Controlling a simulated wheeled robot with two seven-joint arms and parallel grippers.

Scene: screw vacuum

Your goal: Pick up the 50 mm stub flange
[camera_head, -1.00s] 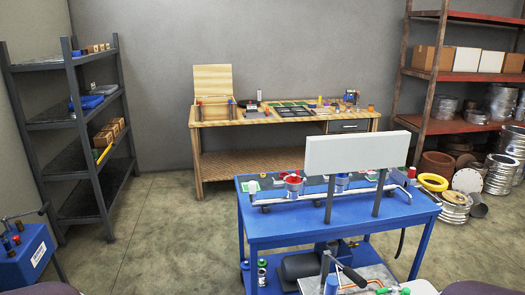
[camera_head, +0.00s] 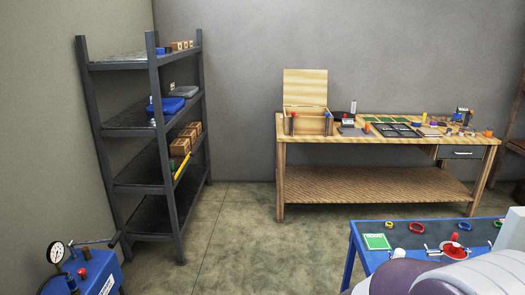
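I cannot pick out the 50 mm stub flange for certain in the head view. Small parts lie on the wooden workbench (camera_head: 300,157) at the back and on the blue cart's top (camera_head: 385,226) at lower right, but they are too small to identify. On the cart I see a green-and-white card (camera_head: 377,241), small coloured rings and a red-knobbed metal piece (camera_head: 454,246). Neither of my grippers is in view. A pale rounded part, likely my own arm, covers the cart's near side.
A dark metal shelf (camera_head: 150,130) with boxes and a blue item (camera_head: 167,104) stands at left. A blue unit with a gauge (camera_head: 84,272) is at lower left. An open wooden box (camera_head: 306,118) is on the workbench. Floor (camera_head: 250,235) between them is clear.

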